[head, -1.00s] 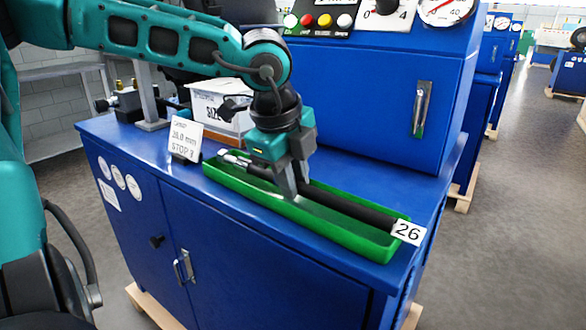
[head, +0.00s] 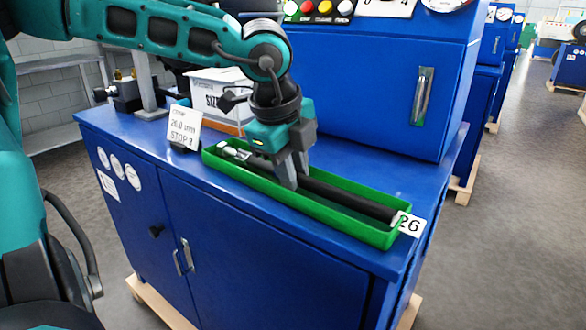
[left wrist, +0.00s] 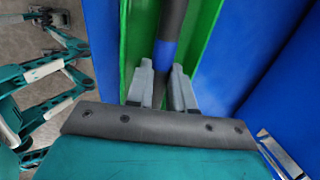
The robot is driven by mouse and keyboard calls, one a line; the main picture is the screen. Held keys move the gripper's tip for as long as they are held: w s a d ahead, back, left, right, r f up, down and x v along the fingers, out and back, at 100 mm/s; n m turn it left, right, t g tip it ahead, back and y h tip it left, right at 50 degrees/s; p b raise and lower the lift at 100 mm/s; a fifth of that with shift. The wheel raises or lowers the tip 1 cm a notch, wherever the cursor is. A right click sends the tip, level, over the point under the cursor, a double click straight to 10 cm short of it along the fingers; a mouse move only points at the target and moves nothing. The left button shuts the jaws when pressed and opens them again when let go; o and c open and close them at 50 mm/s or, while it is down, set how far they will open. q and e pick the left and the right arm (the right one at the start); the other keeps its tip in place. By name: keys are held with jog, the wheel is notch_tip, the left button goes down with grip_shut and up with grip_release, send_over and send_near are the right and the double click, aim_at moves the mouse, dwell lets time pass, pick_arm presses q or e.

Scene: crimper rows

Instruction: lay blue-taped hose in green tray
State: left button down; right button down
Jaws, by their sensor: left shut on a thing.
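A long green tray (head: 330,217) lies along the front of the blue bench top. The black hose (head: 348,198) lies lengthwise within the tray's outline, its silver fitting (head: 228,151) at the left end. A blue tape band (left wrist: 166,52) on the hose shows in the left wrist view, just beyond the fingers. My left gripper (head: 290,184) points down over the tray, and its fingers (left wrist: 160,92) are shut on the hose. Whether the hose touches the tray floor is hard to tell.
A small sign reading 20.0 mm STOP 3 (head: 185,127) and a white-and-orange box (head: 218,98) stand behind the tray's left end. A blue machine housing (head: 375,85) rises behind. A 26 tag (head: 410,225) is at the tray's right end. Bench top to the right is clear.

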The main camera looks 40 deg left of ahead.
pick_arm(q)
jog(key=shift+f, duration=0.1)
jog(key=c, duration=0.9)
grip_release()
jog(key=shift+c, duration=0.2)
jog(key=shift+o, duration=0.2)
jog(key=shift+r+p, duration=0.95)
jog(key=shift+r, duration=2.1)
